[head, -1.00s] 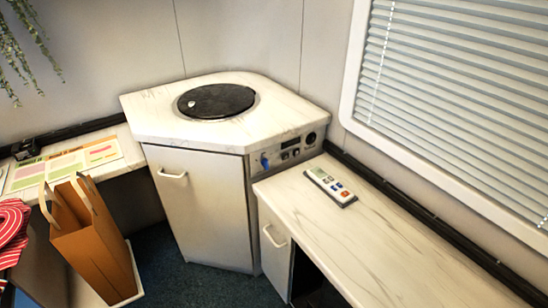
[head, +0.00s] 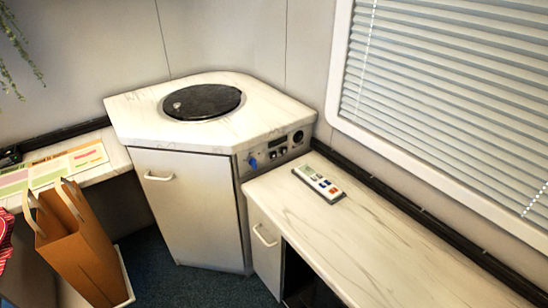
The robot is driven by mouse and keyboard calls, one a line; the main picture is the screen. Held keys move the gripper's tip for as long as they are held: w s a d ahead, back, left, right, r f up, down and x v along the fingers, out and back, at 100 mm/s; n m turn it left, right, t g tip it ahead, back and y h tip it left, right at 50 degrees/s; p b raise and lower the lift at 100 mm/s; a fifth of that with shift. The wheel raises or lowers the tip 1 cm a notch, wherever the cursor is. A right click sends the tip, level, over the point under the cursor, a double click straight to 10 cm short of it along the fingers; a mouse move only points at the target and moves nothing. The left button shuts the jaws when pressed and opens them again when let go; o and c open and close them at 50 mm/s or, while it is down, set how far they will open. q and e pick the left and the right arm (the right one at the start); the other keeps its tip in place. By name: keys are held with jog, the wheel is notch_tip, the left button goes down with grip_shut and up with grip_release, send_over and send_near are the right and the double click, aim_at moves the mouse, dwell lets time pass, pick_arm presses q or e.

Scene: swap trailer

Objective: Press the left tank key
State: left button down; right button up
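A small control panel (head: 276,151) is set in the right-facing side of the corner cabinet, just under its marble-look top. It carries a blue knob (head: 252,163), a dark display strip, small dark keys (head: 278,152) and a round black fitting (head: 298,137). The keys are too small to tell apart or read, so I cannot tell which is the left tank key. Neither of my grippers shows in the head view.
A white remote with coloured buttons (head: 318,184) lies on the right counter (head: 330,240). A round black lid (head: 203,101) sits on the corner cabinet top (head: 140,112). A brown paper bag (head: 80,250) stands at lower left. The blue carpet (head: 190,285) shows in front of the cabinet.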

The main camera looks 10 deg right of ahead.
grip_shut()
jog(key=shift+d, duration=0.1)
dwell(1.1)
